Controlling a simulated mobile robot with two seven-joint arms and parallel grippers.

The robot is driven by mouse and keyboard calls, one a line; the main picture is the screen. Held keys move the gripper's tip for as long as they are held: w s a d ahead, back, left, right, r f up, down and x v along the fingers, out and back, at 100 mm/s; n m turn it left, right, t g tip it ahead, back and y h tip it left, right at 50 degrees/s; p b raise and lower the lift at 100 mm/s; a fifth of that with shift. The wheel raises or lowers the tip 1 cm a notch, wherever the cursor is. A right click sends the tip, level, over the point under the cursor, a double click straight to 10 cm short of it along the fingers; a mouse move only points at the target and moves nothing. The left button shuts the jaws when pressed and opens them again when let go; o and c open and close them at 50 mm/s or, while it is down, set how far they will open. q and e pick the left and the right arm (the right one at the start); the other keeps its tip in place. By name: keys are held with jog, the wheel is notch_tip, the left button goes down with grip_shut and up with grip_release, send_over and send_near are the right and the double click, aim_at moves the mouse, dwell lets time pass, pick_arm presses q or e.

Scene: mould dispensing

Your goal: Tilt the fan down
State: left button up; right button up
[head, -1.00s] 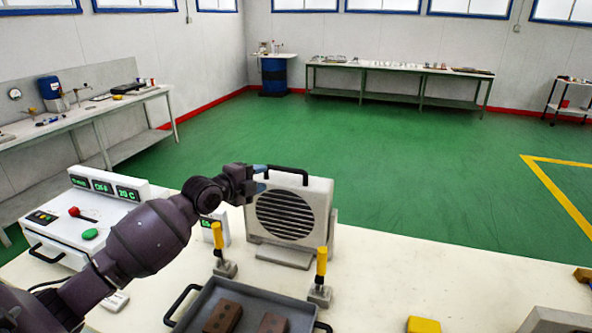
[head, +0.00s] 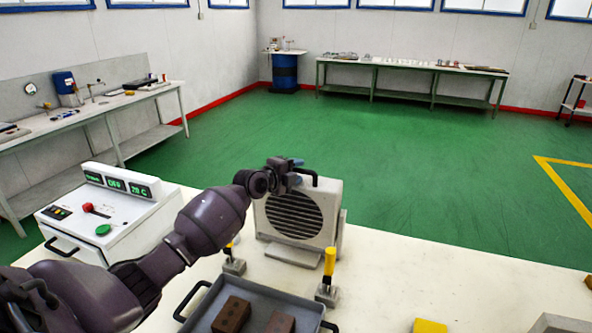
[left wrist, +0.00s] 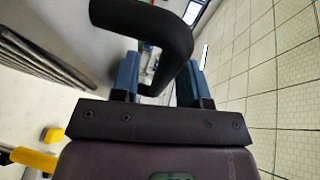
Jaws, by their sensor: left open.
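The fan (head: 325,222) is a light grey box with a round dark grille. It stands on a stand at the table's far edge, its face roughly upright. A black handle (head: 314,179) arches over its top. My left gripper (head: 296,170) is at the handle, with blue fingers open. In the left wrist view the handle (left wrist: 176,38) bends down between the open fingers (left wrist: 158,78), and I cannot tell whether they touch it. The fan's slatted face (left wrist: 38,62) shows at the left there. My right gripper is not in view.
A grey tray (head: 211,310) with brown blocks lies in front of the fan, beside yellow-handled clamps (head: 329,270). A white control box (head: 120,212) with green displays stands at the left. The table's right side is mostly clear, with a yellow block (head: 430,326) at the front edge.

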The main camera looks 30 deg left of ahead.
pick_arm(q)
jog(key=shift+w, duration=0.1)
jog(key=shift+c, duration=0.3)
grip_shut()
